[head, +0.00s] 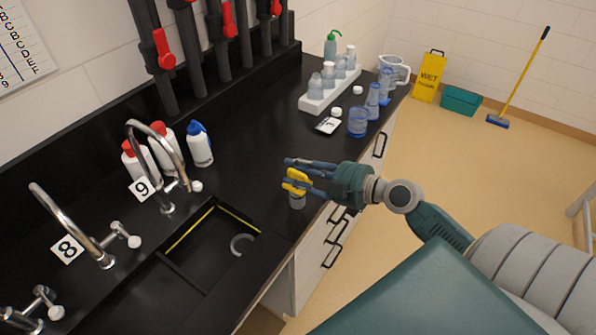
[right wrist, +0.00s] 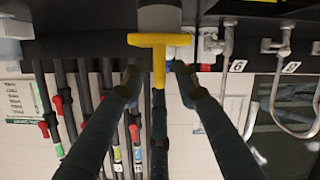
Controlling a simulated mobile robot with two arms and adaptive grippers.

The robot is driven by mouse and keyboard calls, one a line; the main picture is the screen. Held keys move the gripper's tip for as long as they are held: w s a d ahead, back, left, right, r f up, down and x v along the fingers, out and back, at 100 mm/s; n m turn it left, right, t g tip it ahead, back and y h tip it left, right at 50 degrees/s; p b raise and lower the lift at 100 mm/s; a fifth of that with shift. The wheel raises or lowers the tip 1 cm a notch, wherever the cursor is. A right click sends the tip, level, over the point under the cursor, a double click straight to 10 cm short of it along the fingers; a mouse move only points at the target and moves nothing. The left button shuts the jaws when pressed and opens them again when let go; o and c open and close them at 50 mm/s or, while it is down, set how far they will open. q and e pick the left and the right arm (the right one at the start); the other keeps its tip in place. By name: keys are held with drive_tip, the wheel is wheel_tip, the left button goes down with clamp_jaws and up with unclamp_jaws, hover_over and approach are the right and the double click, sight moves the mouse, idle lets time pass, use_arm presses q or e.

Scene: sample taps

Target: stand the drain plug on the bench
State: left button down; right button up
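The drain plug has a yellow T-shaped handle (head: 295,182) and a grey body (head: 297,201). It appears upright on the black bench (head: 258,180), near the front edge and right of the sink. My right gripper (head: 290,174) comes in from the right at handle height. In the right wrist view, the yellow handle (right wrist: 160,60) is between the two spread fingertips (right wrist: 158,78), with a gap on each side. The grey body (right wrist: 160,18) shows at the top there. The right gripper is open. My left gripper is not in view.
The sink (head: 205,250) with a grey drain ring (head: 242,244) is left of the plug. Curved taps (head: 160,150) and several bottles (head: 200,145) stand behind. A white rack (head: 330,92) and blue beakers (head: 358,122) stand farther right. Bench behind the plug is clear.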

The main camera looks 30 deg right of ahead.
drive_tip(key=shift+r, duration=0.2)
drive_tip(key=s+b, duration=0.1)
drive_tip(key=s+d, duration=0.1)
drive_tip(key=s, duration=0.1)
drive_tip(key=shift+s+d+b, duration=0.15)
drive_tip(key=shift+s+b, duration=0.05)
drive_tip(key=shift+b, duration=0.2)
drive_tip(key=b+v, duration=0.3)
drive_tip(key=v, duration=0.5)
drive_tip(key=shift+r, duration=0.45)
